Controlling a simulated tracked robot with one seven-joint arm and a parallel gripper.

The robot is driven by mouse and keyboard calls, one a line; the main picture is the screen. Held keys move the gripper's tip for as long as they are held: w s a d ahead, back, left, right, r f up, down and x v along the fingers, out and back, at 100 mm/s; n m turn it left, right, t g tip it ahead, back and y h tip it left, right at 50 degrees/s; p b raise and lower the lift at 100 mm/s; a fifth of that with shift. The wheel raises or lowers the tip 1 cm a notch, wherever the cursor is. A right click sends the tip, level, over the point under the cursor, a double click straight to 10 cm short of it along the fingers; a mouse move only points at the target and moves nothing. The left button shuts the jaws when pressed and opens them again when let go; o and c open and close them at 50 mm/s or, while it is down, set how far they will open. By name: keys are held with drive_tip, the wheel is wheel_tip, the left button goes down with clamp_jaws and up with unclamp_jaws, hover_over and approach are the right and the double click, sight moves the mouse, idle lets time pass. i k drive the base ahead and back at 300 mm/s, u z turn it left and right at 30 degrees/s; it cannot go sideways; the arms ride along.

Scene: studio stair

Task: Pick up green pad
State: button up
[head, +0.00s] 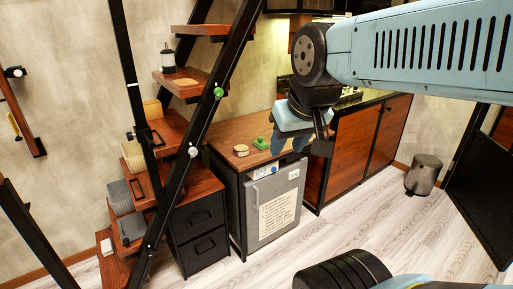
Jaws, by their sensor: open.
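A small green item (261,143), probably the green pad, lies on the wooden counter top above the small fridge. It looks lumpy and is too small to make out in detail. My gripper (303,141) hangs from the arm just right of it in the picture, pointing down over the counter's right part. The gripper is open, and nothing shows between its fingers. The gap in depth between gripper and green item cannot be told. My gripper and arm hide part of the counter behind them.
A round pale item (241,150) sits left of the green one. The grey fridge (273,205) with a paper sheet stands below. An open wooden stair with black rails (180,170) rises at left, with several items on its steps. A bin (424,175) stands right. The floor ahead is clear.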

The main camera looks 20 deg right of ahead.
sight(260, 143)
drive_tip(key=i, duration=1.8)
drive_tip(key=z, duration=0.9)
drive_tip(key=k, duration=0.8)
drive_tip(key=z, duration=0.2)
drive_tip(key=i, duration=0.8)
drive_tip(key=u, duration=0.1)
